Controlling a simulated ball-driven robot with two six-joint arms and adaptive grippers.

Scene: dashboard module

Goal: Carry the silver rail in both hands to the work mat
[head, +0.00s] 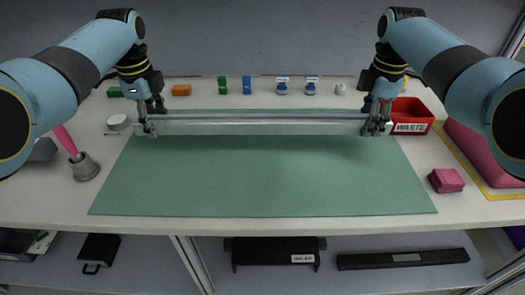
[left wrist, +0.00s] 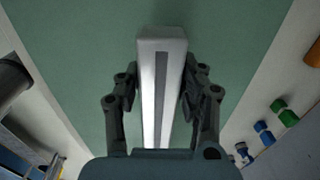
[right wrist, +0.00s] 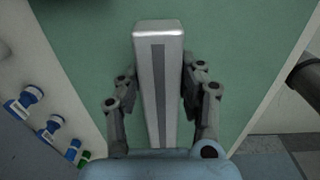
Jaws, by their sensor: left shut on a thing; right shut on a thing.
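The silver rail (head: 260,125) is a long, straight bar, held roughly level across the back part of the green work mat (head: 262,180). My left gripper (head: 149,128) is shut on the rail near its left end. My right gripper (head: 375,127) is shut on it near its right end. In the left wrist view the rail (left wrist: 161,85) runs between the two fingers, with green mat behind it. In the right wrist view the rail (right wrist: 159,80) also sits between the fingers over the mat. A soft shadow shows on the mat below the rail; the exact gap cannot be told.
A red waste bin (head: 412,115) stands right of my right gripper. A pink block (head: 446,180) lies right of the mat. A grey cup with a pink-handled tool (head: 84,168) stands at the left. Several small blocks and blue-and-white parts (head: 282,87) line the back. The mat's front is clear.

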